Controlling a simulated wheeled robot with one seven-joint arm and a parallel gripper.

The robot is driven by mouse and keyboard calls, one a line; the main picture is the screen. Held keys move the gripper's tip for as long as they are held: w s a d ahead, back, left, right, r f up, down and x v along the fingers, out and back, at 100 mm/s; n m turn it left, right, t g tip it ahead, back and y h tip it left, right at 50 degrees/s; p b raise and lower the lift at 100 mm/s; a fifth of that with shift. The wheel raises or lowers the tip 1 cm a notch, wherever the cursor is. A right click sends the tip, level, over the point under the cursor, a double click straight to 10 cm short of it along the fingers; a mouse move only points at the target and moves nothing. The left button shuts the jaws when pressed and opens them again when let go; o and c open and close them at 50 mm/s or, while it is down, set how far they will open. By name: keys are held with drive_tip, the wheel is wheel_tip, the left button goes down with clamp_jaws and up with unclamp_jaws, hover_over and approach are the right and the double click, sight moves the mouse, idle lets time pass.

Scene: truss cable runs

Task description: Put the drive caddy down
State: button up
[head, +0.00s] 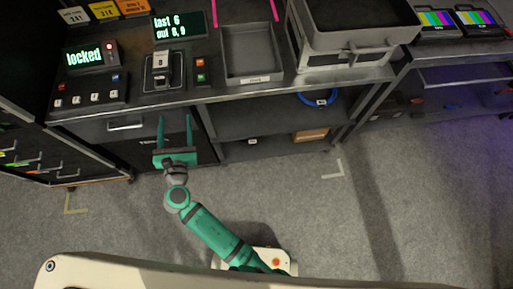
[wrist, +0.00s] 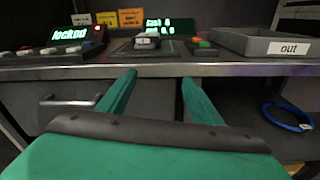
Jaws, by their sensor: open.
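A small light block with a dark mark, which looks like the drive caddy (head: 160,62), sits upright in a dark dock (head: 157,84) on the counter. The caddy also shows in the wrist view (wrist: 146,42), beyond the counter edge. My gripper (head: 174,115) is open and empty, in front of the counter's front edge and short of the dock. In the wrist view its two green fingers (wrist: 160,78) are spread, with nothing between them. A grey tray (head: 249,50) stands right of the dock and looks empty. Its label reads "out" in the wrist view (wrist: 289,48).
A "locked" display (head: 84,57) and a button panel (head: 88,97) stand left of the dock. A "last 6" display (head: 178,25) is behind it. A large grey bin (head: 345,25) stands right of the tray. The shelf below holds a blue cable (head: 318,99).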

drive_tip(key=s+d+f+m+g, duration=0.1)
drive_tip(key=s+d+f+m, duration=0.3)
drive_tip(key=d, duration=0.3)
drive_tip(key=s+d+f+m+g, duration=0.1)
drive_tip(key=s+d+m, duration=0.2)
drive_tip(key=d+m, duration=0.35)
drive_tip(key=s+d+f+m+g, duration=0.1)
drive_tip(key=s+d+f+m, duration=0.25)
drive_tip(key=d, duration=0.35)
drive_tip(key=s+d+r+m+h, duration=0.2)
drive_tip(key=s+d+r+m, duration=0.3)
drive_tip(key=m, duration=0.6)
drive_tip(key=s+d+r+m+t+h, duration=0.1)
drive_tip(key=s+d+r+m, duration=0.4)
drive_tip(key=s+m, duration=0.5)
drive_tip(key=shift+s+r+m+t+h, duration=0.3)
drive_tip(key=shift+r+m+h, duration=0.3)
drive_tip(key=shift+m, duration=0.5)
